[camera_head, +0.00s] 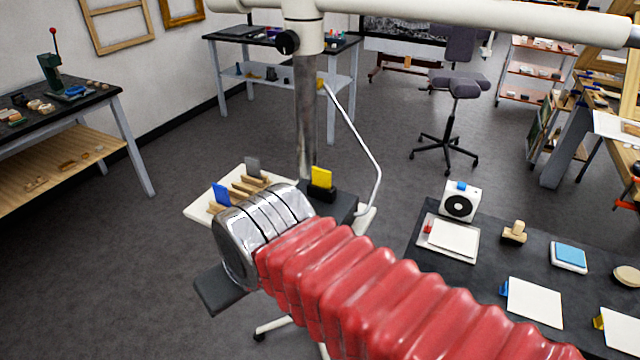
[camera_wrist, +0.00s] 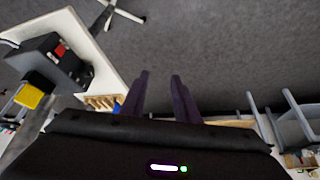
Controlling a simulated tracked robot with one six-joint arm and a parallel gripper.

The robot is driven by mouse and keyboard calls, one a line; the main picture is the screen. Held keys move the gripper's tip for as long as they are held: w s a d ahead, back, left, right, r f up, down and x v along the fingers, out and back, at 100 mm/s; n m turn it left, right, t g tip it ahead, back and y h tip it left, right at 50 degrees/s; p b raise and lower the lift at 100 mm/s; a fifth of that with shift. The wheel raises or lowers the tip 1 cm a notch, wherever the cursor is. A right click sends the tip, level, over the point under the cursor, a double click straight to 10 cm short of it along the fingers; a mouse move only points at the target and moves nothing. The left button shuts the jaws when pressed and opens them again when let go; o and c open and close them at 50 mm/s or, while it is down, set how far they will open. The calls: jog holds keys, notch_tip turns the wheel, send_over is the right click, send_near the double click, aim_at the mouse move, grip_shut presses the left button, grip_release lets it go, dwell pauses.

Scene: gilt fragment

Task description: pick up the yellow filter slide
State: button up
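The yellow filter slide (camera_head: 321,178) stands upright in a black holder (camera_head: 330,204) at the foot of a metal post, beyond my arm in the head view. In the wrist view the yellow slide (camera_wrist: 28,96) is at the far left, at the end of the black holder (camera_wrist: 56,60). My gripper (camera_wrist: 160,78) has its two dark fingers apart with only floor between them. It is to the right of the slide in that view and not touching it. In the head view my red-sleeved arm hides most of the gripper.
A white tray (camera_head: 203,208) with a wooden rack holds a blue slide (camera_head: 222,193) and a grey slide (camera_head: 252,166). A metal post (camera_head: 305,110) rises behind the yellow slide, and a white cable (camera_head: 368,140) loops beside it. A dark table (camera_head: 480,292) with cards is at right.

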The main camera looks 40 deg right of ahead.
jog(key=d+m+g, duration=0.1)
jog(key=d+m, duration=0.1)
jog(key=m, duration=0.2)
jog(key=m+t+y, duration=0.4)
jog(key=m+t, duration=0.4)
jog(key=m, duration=2)
send_near(327, 171)
jog(key=w, duration=0.1)
jog(key=shift+w+a+f, duration=0.1)
jog(key=shift+f, duration=0.35)
jog(key=shift+y, duration=0.3)
jog(key=x, duration=0.8)
jog(key=shift+r, duration=0.1)
jog(key=shift+w, duration=0.35)
